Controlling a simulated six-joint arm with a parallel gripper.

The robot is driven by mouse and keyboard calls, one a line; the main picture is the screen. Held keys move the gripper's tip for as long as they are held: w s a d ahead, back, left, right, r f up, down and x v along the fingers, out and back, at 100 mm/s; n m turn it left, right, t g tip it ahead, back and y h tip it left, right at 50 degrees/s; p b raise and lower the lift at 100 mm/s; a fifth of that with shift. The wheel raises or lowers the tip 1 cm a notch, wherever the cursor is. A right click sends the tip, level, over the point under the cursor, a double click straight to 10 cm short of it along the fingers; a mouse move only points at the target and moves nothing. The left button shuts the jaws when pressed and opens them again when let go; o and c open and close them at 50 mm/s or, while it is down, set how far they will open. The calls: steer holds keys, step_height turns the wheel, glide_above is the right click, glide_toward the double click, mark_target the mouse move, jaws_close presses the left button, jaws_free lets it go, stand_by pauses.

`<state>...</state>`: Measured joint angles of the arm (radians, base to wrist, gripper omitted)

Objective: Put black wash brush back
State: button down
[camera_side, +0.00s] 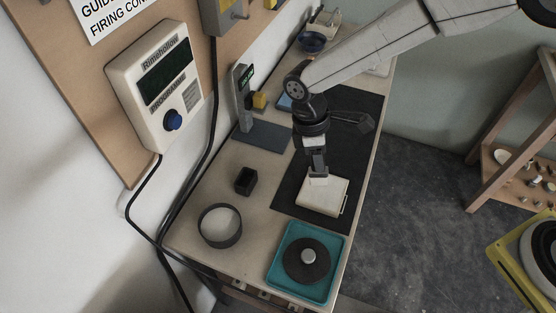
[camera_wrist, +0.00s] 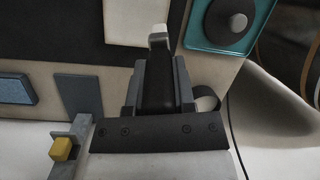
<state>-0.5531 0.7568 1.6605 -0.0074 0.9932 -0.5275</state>
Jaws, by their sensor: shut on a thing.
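My gripper (camera_side: 318,165) points down over the white slab (camera_side: 322,198) on the black mat (camera_side: 285,195). In the wrist view my gripper (camera_wrist: 158,75) is shut on a black piece with a pale tip, which looks like the black wash brush (camera_wrist: 157,88). Its pale tip extends beyond the fingers over the slab (camera_wrist: 130,22); I cannot tell whether it touches. A small black open box (camera_side: 245,181) stands on the table left of the mat.
A teal tray (camera_side: 275,277) holding a dark disc with a pale knob (camera_side: 308,257) sits at the front right corner. A stand with a display (camera_side: 243,98) and a yellow block (camera_side: 259,100) is behind. Bare table lies around the black box.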

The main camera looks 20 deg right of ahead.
steer(key=n, duration=0.1)
steer(key=a+r+n+t, duration=0.1)
steer(key=n, duration=0.1)
steer(key=shift+s+a+n, duration=0.15)
steer(key=shift+a+n, duration=0.05)
steer(key=shift+n, duration=0.1)
steer(key=a+r+n, duration=0.1)
steer(key=n, duration=0.2)
steer(key=a+r+n+t, duration=0.1)
steer(key=a+n, duration=0.1)
steer(key=n, duration=0.2)
steer(key=s+a+r+n+t, duration=0.1)
steer(key=n, duration=0.3)
steer(key=shift+a+y, duration=0.3)
steer(key=shift+y, duration=0.1)
steer(key=w+a+f, duration=0.7)
steer(key=w+f, duration=0.2)
steer(key=w, duration=0.2)
steer(key=shift+w+f, duration=0.3)
steer(key=shift+a, duration=0.1)
